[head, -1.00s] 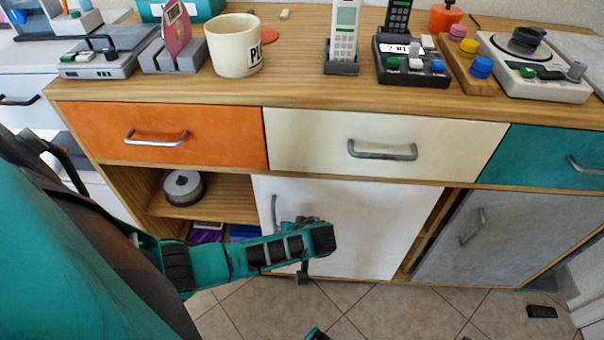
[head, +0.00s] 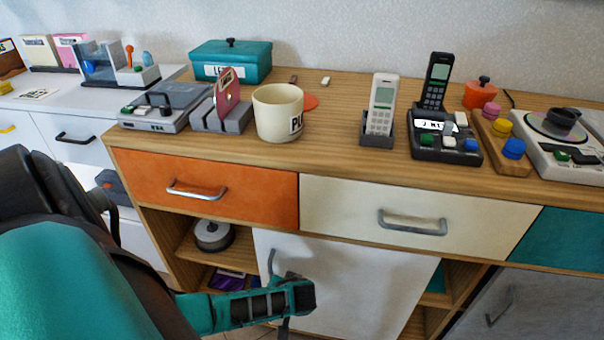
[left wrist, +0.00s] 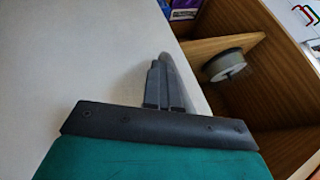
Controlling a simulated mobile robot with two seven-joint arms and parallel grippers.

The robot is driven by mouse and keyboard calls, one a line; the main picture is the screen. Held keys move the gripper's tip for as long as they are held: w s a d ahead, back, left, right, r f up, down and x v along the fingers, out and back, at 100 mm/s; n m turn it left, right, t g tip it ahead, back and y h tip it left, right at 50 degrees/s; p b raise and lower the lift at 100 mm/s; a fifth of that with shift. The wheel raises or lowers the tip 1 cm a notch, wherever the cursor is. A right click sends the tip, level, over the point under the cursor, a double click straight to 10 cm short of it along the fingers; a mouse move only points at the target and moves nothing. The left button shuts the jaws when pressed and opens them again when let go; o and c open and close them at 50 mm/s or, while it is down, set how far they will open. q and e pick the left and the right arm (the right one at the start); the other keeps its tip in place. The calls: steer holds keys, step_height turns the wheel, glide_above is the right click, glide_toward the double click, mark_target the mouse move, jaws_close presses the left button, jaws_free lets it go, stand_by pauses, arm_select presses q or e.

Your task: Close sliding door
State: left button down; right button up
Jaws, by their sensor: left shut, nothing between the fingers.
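The white sliding door (head: 360,275) stands in the lower part of the wooden cabinet. Open compartments show on both its left and right sides. Its grey bar handle (head: 272,262) is near its left edge. My left gripper (head: 296,279) is at the door's face, close to the right side of the handle and partly hiding it. In the left wrist view its fingers (left wrist: 161,82) are shut and empty beside the handle (left wrist: 176,75); I cannot tell whether they touch it. My right gripper is not in view.
The left compartment holds a disc spindle (head: 213,235) and purple cases (head: 228,279). A grey door (head: 505,312) stands at lower right. Above are an orange drawer (head: 235,201) and a cream drawer (head: 345,212). A mug (head: 277,113) and phones stand on top.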

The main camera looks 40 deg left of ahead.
arm_select(q)
steer(key=s+a, duration=0.8)
steer(key=a, duration=0.5)
steer(key=s+a, duration=0.8)
steer(key=a, duration=0.6)
steer(key=shift+s+p, duration=0.35)
steer(key=shift+p, duration=0.1)
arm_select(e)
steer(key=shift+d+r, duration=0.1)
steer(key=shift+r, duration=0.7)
arm_select(q)
steer(key=shift+a+r, duration=0.15)
steer(key=shift+a, duration=0.05)
